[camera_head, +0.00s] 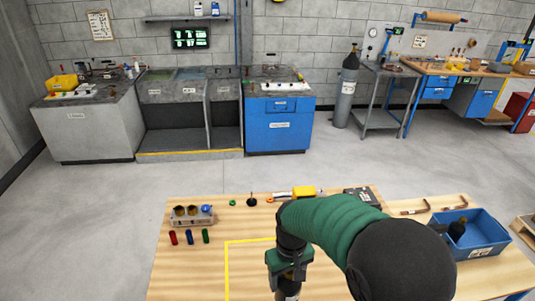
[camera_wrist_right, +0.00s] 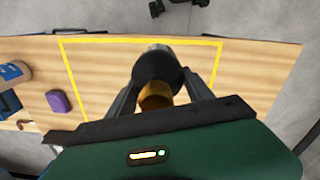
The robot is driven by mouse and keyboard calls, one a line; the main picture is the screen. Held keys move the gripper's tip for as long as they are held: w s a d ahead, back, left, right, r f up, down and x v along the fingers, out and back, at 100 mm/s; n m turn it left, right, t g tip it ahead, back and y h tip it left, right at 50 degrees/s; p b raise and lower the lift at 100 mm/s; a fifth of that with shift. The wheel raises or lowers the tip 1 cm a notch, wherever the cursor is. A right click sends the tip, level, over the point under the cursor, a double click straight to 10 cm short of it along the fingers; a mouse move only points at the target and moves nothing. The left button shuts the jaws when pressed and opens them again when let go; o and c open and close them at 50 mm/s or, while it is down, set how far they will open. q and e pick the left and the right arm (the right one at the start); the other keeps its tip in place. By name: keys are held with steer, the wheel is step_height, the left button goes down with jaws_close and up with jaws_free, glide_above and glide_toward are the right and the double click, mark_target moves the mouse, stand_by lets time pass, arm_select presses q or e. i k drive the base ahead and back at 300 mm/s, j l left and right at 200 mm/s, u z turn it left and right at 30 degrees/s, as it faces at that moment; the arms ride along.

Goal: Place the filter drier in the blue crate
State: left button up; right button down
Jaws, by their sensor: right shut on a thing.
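My right gripper (camera_head: 289,272) is low over the front of the wooden table, near the yellow outlined area. In the right wrist view its fingers (camera_wrist_right: 158,98) are closed on a rounded black thing with a copper-coloured part (camera_wrist_right: 155,97) and a grey far end. It looks like the filter drier, but I cannot be sure. In the head view it is mostly hidden by the gripper. The blue crate (camera_head: 487,251) stands at the table's right, well away from the gripper, with a dark bottle-shaped thing (camera_head: 457,230) in it. My left gripper is not in view.
A rack (camera_head: 192,221) with coloured pieces stands at the table's back left, with red, blue and green cylinders before it. Small tools and a dark box (camera_head: 362,197) line the back edge. Bent copper tubes (camera_head: 414,208) lie left of the crate. The outlined area (camera_head: 250,265) looks mostly bare.

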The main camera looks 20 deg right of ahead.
mark_target(474, 239)
steer(key=k+l, duration=0.1)
steer(key=l, duration=0.3)
steer(key=k+l, duration=0.15)
steer(key=l, duration=0.3)
steer(key=k+l+u, duration=0.1)
steer(key=l, duration=0.3)
steer(key=k+l, duration=0.15)
steer(key=l, duration=0.3)
steer(key=k+l, duration=0.1)
steer(key=l, duration=0.3)
steer(key=k+l+u, duration=0.1)
steer(key=l, duration=0.3)
steer(key=k+l, duration=0.2)
steer(key=l, duration=0.2)
steer(key=i+l+u, duration=0.2)
steer(key=l, duration=2.2)
steer(key=k+j, duration=0.05)
steer(key=k, duration=0.1)
